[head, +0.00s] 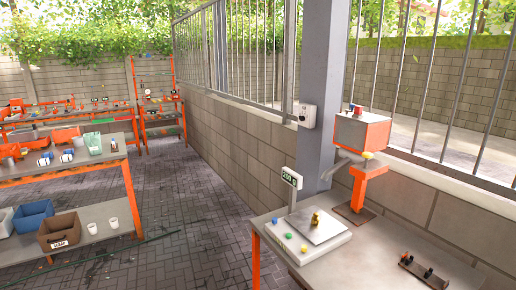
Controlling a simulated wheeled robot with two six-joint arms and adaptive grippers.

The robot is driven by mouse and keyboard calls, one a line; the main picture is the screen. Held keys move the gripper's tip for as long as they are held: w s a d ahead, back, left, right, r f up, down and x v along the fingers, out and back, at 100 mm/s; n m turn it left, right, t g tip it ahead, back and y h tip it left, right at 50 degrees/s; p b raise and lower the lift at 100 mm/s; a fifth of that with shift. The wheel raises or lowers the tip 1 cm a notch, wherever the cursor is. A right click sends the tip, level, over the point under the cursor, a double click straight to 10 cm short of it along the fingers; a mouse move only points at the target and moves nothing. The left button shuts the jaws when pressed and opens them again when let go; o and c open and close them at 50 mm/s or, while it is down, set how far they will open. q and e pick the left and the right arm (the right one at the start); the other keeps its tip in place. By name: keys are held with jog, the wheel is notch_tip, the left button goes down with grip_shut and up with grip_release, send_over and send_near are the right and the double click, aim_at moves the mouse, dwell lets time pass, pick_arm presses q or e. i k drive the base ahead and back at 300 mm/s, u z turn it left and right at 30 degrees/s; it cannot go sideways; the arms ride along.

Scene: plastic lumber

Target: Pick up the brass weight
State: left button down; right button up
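A small gold-coloured brass weight (315,218) stands on the metal plate of a bench scale (333,229). The scale sits on the grey-topped table at the lower right.
A dark holder with black pegs (425,270) lies at the table's front right.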

aim_at(315, 219)
jog(key=k, duration=1.2)
jog(key=u, duration=0.5)
jog(key=i, duration=1.55)
jog(key=u, duration=0.75)
jog(key=i, duration=1.8)
